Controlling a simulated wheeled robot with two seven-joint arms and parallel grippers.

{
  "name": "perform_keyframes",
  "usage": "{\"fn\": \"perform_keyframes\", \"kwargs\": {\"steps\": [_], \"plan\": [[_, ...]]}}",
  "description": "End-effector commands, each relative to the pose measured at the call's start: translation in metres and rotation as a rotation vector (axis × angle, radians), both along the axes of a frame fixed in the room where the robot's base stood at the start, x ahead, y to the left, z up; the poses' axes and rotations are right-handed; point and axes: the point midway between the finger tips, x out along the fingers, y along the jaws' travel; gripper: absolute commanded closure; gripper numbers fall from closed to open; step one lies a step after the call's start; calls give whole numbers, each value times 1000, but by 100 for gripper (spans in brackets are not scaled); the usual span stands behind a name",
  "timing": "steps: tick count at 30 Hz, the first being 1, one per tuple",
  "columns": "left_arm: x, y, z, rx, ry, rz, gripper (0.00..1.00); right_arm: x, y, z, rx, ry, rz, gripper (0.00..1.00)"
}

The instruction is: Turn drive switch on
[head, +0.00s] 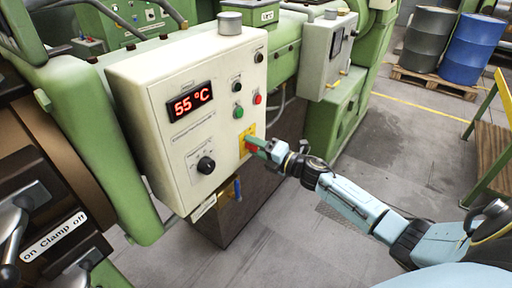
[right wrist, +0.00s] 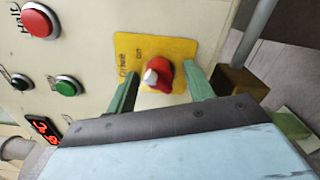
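The drive switch (right wrist: 160,75) is a red rotary knob with a white pointer mark on a yellow plate (right wrist: 183,46). The plate carries the words "Drive" and "on". In the head view the yellow plate (head: 243,146) is at the lower right of the cream control box (head: 140,100), with the knob mostly hidden by my gripper. My right gripper (head: 256,146) is at the switch. In the right wrist view its green fingers stand on either side of the knob, with visible gaps, so it is open around the knob. My left gripper is not in view.
The box has a "55 °C" display (head: 189,103), a black knob (head: 206,165), a green button (head: 238,112) and a red button (head: 257,99). A blue handle (head: 237,189) is below. Barrels (head: 470,48) stand on a pallet at the back right. Open floor lies between.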

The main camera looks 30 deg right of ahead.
Motion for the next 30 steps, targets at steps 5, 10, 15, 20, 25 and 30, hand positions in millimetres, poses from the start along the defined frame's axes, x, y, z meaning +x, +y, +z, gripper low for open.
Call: {"fn": "perform_keyframes", "kwargs": {"steps": [5, 10, 15, 20, 25, 30], "plan": [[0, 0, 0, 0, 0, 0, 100, 0, 0, 0, -1, 0, 0, 48], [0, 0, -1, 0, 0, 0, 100, -7, -3, -1, -1, 0, 0, 48], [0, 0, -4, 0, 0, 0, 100, -30, -12, -2, -4, 2, 1, 48], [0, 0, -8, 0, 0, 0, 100, -59, -24, -3, -3, 4, 1, 48], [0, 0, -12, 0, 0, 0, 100, -88, -35, -3, -1, 2, 1, 48], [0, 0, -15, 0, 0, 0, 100, -110, -45, -2, -2, 2, 0, 48]]}}
